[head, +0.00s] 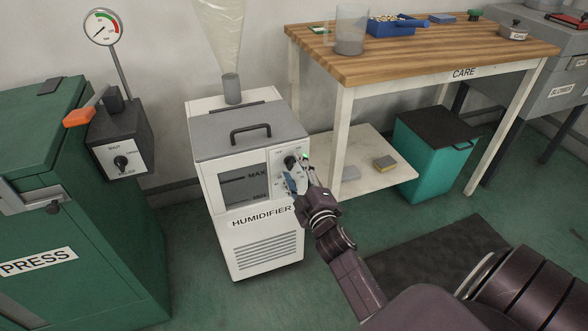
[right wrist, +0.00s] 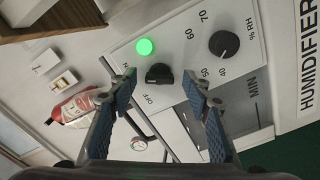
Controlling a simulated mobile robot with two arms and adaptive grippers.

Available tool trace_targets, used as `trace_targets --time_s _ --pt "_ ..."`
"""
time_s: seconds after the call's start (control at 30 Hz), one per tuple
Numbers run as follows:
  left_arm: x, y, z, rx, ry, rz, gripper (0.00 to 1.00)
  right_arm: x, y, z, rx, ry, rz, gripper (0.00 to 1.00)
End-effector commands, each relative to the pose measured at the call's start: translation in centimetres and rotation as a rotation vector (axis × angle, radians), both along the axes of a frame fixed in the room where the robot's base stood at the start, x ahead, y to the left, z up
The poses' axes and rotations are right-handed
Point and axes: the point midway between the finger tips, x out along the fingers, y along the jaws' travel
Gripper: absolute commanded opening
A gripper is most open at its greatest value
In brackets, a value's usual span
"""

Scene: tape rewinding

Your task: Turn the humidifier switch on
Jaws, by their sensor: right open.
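The white humidifier (head: 251,249) stands on the floor mid-view, with a control panel on its upper front right. Its black switch (head: 291,161) shows in the head view, beside a lit green lamp (head: 305,156). In the right wrist view the switch (right wrist: 159,75) sits just below the glowing green lamp (right wrist: 145,47), with an OFF label near it. Which way the switch points is hard to tell. My right gripper (head: 300,178) is in front of the panel. Its fingers (right wrist: 160,101) are open and empty, with the switch seen between and beyond the tips. My left gripper is out of view.
A black %RH dial (right wrist: 224,43) is close to the switch. A green press (head: 90,255) stands left, and a wooden-topped table (head: 430,55) stands right with a teal bin (head: 432,155) under it. A fire extinguisher (right wrist: 75,106) shows beyond the left finger.

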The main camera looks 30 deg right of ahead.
Motion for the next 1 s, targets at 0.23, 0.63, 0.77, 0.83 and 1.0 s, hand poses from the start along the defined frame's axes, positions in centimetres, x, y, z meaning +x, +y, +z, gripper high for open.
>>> trace_targets --time_s 0.23,0.63,0.77,0.83,1.0 --pt "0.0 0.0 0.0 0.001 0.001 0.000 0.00 -4.0 1.0 -0.2 0.003 0.003 0.000 0.45" --pt "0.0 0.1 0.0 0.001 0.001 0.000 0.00 -10.3 2.5 -0.1 0.003 0.003 -0.002 0.45" --pt "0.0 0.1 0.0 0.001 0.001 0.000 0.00 -11.0 2.6 -0.1 0.002 0.002 -0.001 0.45" --pt "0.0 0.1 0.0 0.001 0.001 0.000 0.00 -11.2 2.7 -0.1 0.002 0.002 -0.001 0.45" --pt "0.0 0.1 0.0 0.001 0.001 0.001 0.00 -11.2 2.7 -0.1 0.001 0.001 0.000 0.45"
